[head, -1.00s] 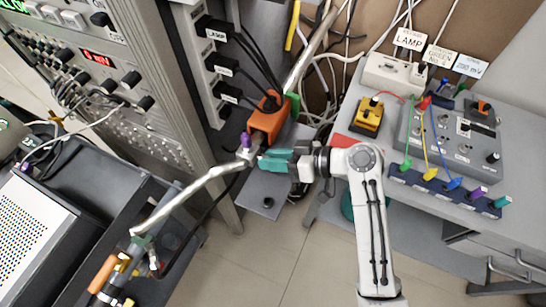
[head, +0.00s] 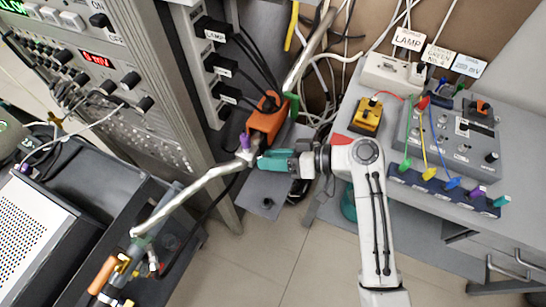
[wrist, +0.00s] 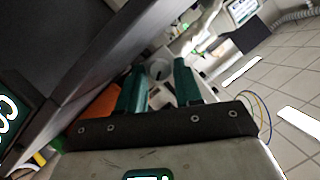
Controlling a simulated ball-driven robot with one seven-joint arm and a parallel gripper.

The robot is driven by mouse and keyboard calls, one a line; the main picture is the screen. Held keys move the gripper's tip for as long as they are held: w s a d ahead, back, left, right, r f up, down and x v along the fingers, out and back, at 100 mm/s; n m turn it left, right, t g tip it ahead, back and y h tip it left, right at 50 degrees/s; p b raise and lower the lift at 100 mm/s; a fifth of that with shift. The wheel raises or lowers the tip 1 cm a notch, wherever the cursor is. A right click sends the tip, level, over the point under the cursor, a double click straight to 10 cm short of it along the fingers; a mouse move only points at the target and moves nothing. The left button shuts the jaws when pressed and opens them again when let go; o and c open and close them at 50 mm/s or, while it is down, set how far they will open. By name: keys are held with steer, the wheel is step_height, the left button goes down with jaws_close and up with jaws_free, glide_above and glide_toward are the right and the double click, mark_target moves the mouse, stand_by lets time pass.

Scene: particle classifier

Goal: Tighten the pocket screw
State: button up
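My gripper (head: 262,160) has teal fingers and points left at the end of a metal tube (head: 195,187). The fingertips are close to the tube's end, just below a small purple knob (head: 244,141) that stands on it. I cannot tell for sure which part is the pocket screw. An orange block (head: 267,118) sits just above the fingers. In the wrist view the two fingers (wrist: 160,75) stand apart, with a pale round metal part (wrist: 157,68) beyond and between their tips. Contact with it cannot be made out.
The instrument rack (head: 160,110) stands close on the left. A green part (head: 293,106) and loose cables are above the gripper. A table (head: 350,105) with a yellow box (head: 368,115) and a grey control box (head: 450,135) is at right. The tiled floor (head: 270,255) below is open.

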steer(key=shift+o, duration=1.4)
steer(key=b+v, duration=0.2)
steer(key=v, duration=0.8)
steer(key=shift+d, duration=0.4)
steer(key=shift+r, duration=0.1)
